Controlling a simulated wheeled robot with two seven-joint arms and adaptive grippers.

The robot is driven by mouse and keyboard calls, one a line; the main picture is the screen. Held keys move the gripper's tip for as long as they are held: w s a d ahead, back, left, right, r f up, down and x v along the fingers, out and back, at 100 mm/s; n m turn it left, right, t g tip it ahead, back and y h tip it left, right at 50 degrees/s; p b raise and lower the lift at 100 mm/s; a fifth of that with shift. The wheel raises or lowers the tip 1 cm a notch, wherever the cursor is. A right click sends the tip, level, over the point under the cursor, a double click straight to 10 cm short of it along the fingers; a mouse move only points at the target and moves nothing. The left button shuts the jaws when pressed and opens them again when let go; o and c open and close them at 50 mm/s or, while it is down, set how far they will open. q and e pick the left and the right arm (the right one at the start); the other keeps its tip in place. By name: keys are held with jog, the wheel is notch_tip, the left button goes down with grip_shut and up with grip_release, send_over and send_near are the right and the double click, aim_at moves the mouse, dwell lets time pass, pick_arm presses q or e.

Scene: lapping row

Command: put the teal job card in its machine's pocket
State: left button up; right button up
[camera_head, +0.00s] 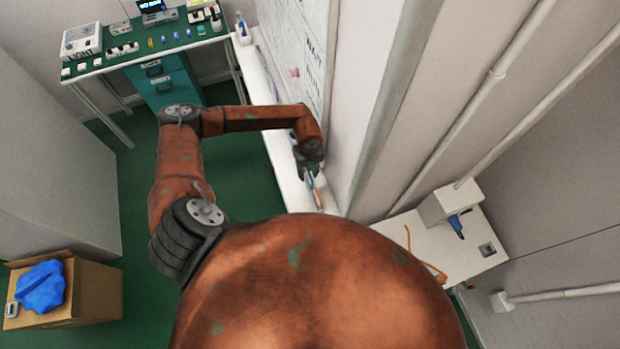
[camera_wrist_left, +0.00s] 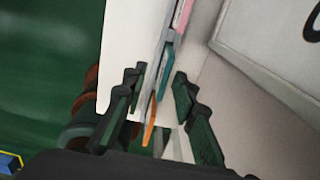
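My left gripper (camera_head: 310,174) is at the long white ledge along the wall in the head view. In the left wrist view its two fingers (camera_wrist_left: 160,78) are apart. A teal card (camera_wrist_left: 166,68) stands edge-on between and just beyond the fingertips, with no clear contact on both sides. An orange card (camera_wrist_left: 150,118) shows edge-on nearer, and a pink card (camera_wrist_left: 183,16) is farther along the row. The orange card also shows just past the gripper in the head view (camera_head: 317,194). I cannot make out any machine's pocket. My right gripper is out of view.
The white ledge (camera_head: 285,172) runs along the wall below a whiteboard (camera_head: 303,45). A green-topped bench (camera_head: 150,47) with instruments stands at the back left. A cardboard box (camera_head: 88,295) with a blue cloth is at lower left. A white table (camera_head: 455,250) is at right.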

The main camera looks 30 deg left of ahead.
aim_at(309, 178)
pick_arm(q)
jog(key=f, duration=0.1)
jog(key=f+p, duration=0.1)
jog(key=shift+w+d+f, duration=0.1)
jog(key=shift+w+f, duration=0.2)
jog(key=shift+f, duration=0.05)
notch_tip(309, 178, down, 2)
jog(key=shift+s+f, duration=0.1)
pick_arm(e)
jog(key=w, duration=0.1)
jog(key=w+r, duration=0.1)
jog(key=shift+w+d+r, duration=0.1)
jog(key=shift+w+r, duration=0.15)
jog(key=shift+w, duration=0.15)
pick_arm(q)
jog(key=shift+c, duration=0.6)
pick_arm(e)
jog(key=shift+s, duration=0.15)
pick_arm(q)
grip_shut()
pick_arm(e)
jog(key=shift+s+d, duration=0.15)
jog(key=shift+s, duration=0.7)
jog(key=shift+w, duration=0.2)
